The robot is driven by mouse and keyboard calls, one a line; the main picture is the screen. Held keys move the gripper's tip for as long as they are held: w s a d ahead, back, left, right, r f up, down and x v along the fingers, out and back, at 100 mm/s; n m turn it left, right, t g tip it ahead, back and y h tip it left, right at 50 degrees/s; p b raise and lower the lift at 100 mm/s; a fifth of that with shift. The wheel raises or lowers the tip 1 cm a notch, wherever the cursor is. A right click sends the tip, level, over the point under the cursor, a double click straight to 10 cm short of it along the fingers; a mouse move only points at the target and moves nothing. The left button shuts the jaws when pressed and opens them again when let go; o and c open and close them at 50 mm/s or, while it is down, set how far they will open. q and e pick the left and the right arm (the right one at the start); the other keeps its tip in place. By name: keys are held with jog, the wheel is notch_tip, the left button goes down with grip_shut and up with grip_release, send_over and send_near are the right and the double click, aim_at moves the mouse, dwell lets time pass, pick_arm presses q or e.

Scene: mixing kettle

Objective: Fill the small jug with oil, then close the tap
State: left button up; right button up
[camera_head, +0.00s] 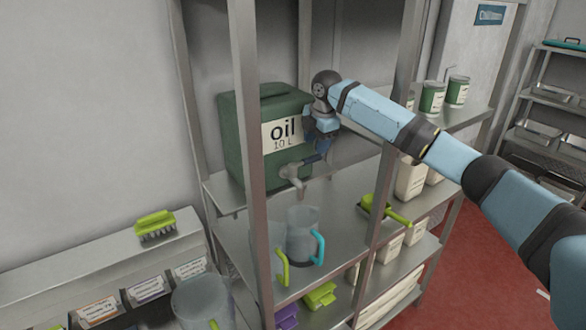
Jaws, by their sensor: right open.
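A green oil can (237,140) labelled "oil 10 L" stands on the upper shelf. A grey tap (292,174) sticks out low on its front. A clear grey jug (303,222) with a cyan handle stands on the shelf below, under the tap. I cannot tell its fill level or whether oil is flowing. My right gripper (321,148) points down beside the can's label, just above and right of the tap. It is open; whether it touches the tap's lever is unclear. My left gripper is not in view.
A larger clear jug (202,300) is at bottom left. A green scoop (384,211) lies right of the jug. A green brush (155,224) sits on the left ledge.

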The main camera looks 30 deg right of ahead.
aim_at(313, 157)
jog(key=shift+w+f, duration=0.25)
jog(key=shift+f, duration=0.95)
jog(key=shift+w+f, duration=0.25)
jog(key=shift+f, duration=0.95)
grip_shut()
